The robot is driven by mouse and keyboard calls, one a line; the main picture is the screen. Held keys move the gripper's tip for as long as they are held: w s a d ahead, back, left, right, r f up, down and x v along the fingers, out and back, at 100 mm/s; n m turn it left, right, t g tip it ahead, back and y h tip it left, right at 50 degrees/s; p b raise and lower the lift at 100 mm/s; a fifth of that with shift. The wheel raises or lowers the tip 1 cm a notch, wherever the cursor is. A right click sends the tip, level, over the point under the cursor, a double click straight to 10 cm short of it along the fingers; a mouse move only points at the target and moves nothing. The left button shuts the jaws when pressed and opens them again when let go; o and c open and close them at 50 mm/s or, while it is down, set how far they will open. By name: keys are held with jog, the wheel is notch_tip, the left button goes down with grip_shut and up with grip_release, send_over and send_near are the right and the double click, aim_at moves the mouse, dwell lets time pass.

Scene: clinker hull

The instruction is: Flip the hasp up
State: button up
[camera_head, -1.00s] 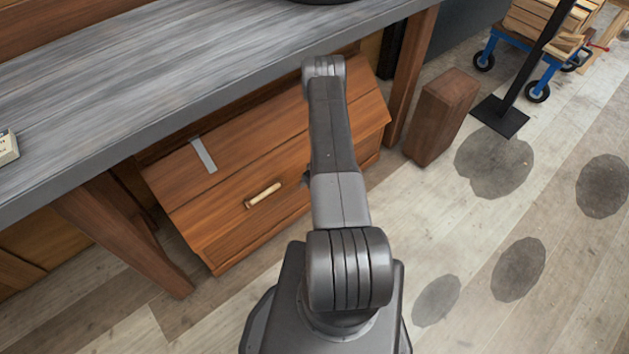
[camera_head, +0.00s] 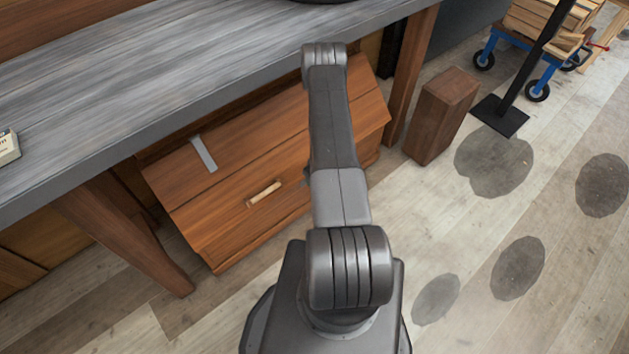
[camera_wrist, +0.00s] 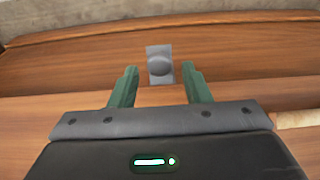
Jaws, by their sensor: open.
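The wooden chest (camera_head: 235,215) stands on the floor beneath the grey bench. In the head view a grey metal strap (camera_head: 204,154) lies on its lid at the left, and my arm hides part of the chest. In the wrist view a small grey hasp plate with a rounded knob (camera_wrist: 159,65) is on the wood, just beyond my fingertips and roughly centred between them. My gripper (camera_wrist: 158,78) is open and empty, with its two green fingers apart. The head view does not show the gripper, which is behind my arm.
The grey bench top (camera_head: 150,90) overhangs the chest, with a bench leg (camera_head: 130,235) at the left. A light handle (camera_head: 265,193) is on the chest front. A wooden block (camera_head: 440,115) stands to the right.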

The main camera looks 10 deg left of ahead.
notch_tip(320, 180, up, 10)
jog(key=s+d+p, duration=0.1)
jog(key=p, duration=0.1)
jog(key=shift+s+d+r, duration=0.15)
jog(key=shift+d+r, duration=0.1)
jog(key=shift+o, duration=0.4)
